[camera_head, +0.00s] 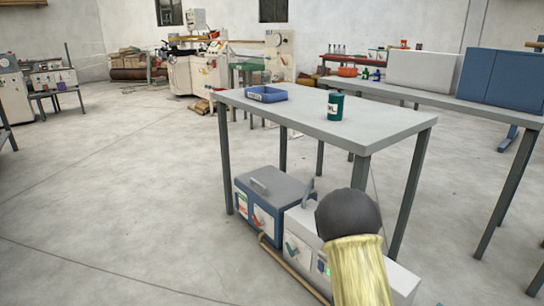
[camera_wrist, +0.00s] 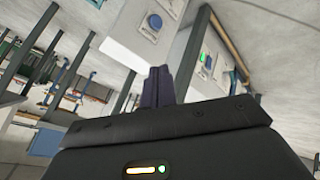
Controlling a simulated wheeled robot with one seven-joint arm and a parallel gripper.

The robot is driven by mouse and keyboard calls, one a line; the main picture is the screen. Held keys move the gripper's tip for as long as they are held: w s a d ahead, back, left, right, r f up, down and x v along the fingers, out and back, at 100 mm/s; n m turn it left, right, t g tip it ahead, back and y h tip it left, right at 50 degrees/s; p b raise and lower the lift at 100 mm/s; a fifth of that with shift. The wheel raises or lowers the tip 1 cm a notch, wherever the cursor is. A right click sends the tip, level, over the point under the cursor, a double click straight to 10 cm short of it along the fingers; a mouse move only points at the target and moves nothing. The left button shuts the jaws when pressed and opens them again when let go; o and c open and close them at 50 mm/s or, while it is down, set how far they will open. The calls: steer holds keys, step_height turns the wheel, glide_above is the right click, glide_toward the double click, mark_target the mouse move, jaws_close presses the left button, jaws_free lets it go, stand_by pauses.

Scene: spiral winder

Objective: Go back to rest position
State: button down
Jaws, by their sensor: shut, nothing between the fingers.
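My gripper (camera_wrist: 157,86) shows in the wrist view as two dark fingers pressed together, with nothing between them. It points toward tilted floor and the boxes beneath a table, and touches nothing that I can see. In the head view the gripper cannot be made out.
A grey table (camera_head: 300,112) stands ahead, bearing a blue tray (camera_head: 267,94) and a green can (camera_head: 335,106). A blue bin (camera_head: 262,208) and a white bin (camera_head: 298,225) stand beneath it. Another table (camera_head: 450,97) stands at right.

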steer(key=s+a+r+g+y+p, duration=0.1)
steer(key=s+a+r+y+p, duration=0.2)
steer(key=s+r, duration=0.45)
steer(key=s+a+r+m+g+p, duration=0.1)
steer(key=s+a+r+g+p, duration=0.1)
steer(key=s+a+r, duration=0.5)
steer(key=s+a+r+g+y+p, duration=0.1)
steer(key=s+a+r+y+p, duration=0.15)
steer(key=s+r, duration=0.5)
step_height(320, 180, up, 39)
steer(key=w+p, duration=0.2)
steer(key=p, duration=3.5)
steer(key=shift+p, duration=0.4)
steer(key=shift+h, duration=0.25)
steer(key=shift+w, duration=0.1)
